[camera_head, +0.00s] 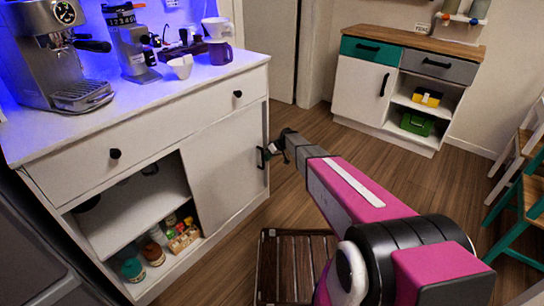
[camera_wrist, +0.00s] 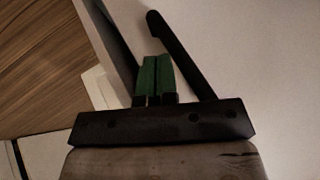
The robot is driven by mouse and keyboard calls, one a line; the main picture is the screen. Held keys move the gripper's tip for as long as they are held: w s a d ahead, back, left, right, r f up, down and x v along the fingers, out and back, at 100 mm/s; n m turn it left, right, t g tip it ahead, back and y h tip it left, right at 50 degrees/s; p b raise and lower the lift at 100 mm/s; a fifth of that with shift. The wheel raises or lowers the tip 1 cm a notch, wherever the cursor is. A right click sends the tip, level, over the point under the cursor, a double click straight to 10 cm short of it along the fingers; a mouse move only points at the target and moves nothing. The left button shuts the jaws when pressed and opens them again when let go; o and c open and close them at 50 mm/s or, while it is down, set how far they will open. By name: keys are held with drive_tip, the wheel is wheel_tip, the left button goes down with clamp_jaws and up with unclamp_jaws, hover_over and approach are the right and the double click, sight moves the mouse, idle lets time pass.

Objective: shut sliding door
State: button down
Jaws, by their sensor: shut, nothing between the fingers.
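The white sliding door (camera_head: 226,160) covers the right half of the cabinet's lower front, and the left half is open. Its black bar handle (camera_head: 261,157) is near the door's right edge. My gripper (camera_head: 271,149) is at that handle, on its right side. In the wrist view the green fingertips of my gripper (camera_wrist: 156,72) are together and empty, just left of the handle (camera_wrist: 182,52). I cannot tell whether they touch it. The pale door surface (camera_wrist: 265,55) shows to the right of the handle.
The open half holds a shelf (camera_head: 135,212), jars (camera_head: 133,270) and a small wooden box (camera_head: 184,238). An espresso machine (camera_head: 55,55), a grinder (camera_head: 130,45) and cups stand on the cabinet top. A slatted wooden piece (camera_head: 297,265) is on the floor, right of the cabinet.

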drive_tip(key=shift+s+a, duration=0.1)
idle(0.3)
drive_tip(key=s+a, duration=1.3)
drive_tip(key=s, duration=0.4)
drive_tip(key=s+a, duration=1.3)
drive_tip(key=s, duration=0.3)
drive_tip(key=shift+s+a, duration=0.15)
drive_tip(key=shift+s, duration=0.25)
